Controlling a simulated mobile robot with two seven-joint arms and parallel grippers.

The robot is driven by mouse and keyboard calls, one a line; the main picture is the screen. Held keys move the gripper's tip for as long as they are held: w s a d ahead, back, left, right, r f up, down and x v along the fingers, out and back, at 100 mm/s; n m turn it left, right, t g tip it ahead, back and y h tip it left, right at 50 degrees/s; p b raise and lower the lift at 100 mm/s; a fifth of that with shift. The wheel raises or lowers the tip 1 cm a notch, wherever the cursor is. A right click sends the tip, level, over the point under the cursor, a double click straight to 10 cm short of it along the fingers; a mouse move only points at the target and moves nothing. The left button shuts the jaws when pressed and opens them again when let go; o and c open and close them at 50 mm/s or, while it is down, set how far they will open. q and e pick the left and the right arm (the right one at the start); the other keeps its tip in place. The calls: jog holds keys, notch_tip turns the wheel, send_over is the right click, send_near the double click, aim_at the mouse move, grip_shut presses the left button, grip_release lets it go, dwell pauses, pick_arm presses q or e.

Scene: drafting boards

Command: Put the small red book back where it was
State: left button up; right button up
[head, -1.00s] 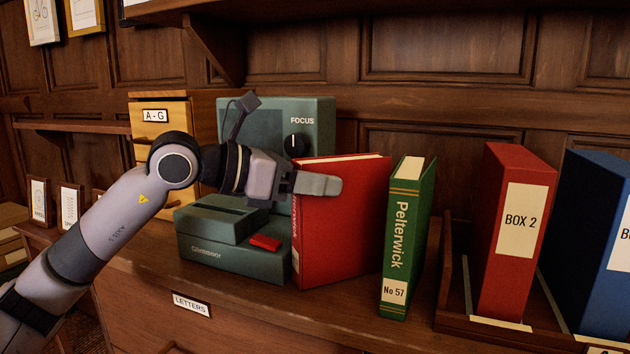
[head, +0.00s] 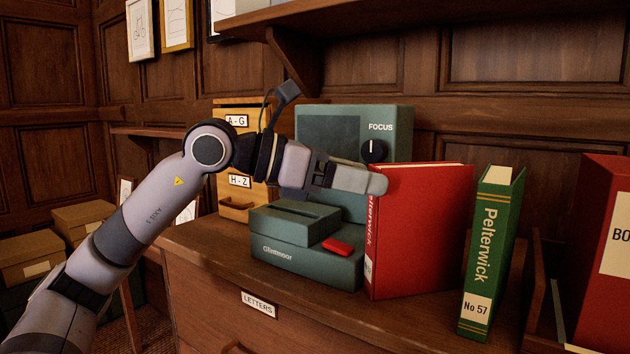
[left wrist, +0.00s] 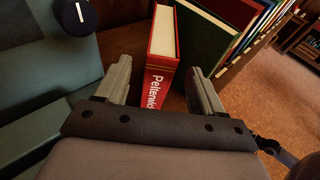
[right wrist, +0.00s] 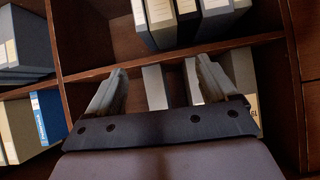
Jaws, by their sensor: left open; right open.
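The small red book (head: 420,240) stands upright on the wooden cabinet top, between a green machine (head: 300,250) and a green book (head: 490,255). Its spine, lettered "Pelterwick", shows in the left wrist view (left wrist: 157,88). My left gripper (head: 372,181) is open at the upper spine edge of the red book, with one finger overlapping its front cover. In the left wrist view its fingers (left wrist: 159,82) stand either side of the spine, with gaps visible. My right gripper (right wrist: 160,72) is open and away from the cabinet, facing shelves of boxes; it is not in the head view.
A red box file (head: 605,270) stands in a wooden rack at the right. Wooden drawers (head: 240,160) stand behind the machine. A shelf (head: 400,18) overhangs at the back. A narrow strip of cabinet top in front of the books is clear.

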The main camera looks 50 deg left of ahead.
pick_arm(q)
jog(key=b+v, duration=0.2)
jog(key=v, duration=0.4)
jog(key=shift+b, duration=0.4)
pick_arm(e)
jog(key=a, duration=0.1)
jog(key=w+a+r, duration=0.1)
jog(key=t, duration=0.1)
jog(key=shift+w+a+r+n+y, duration=0.35)
jog(key=shift+a+n+y, duration=0.05)
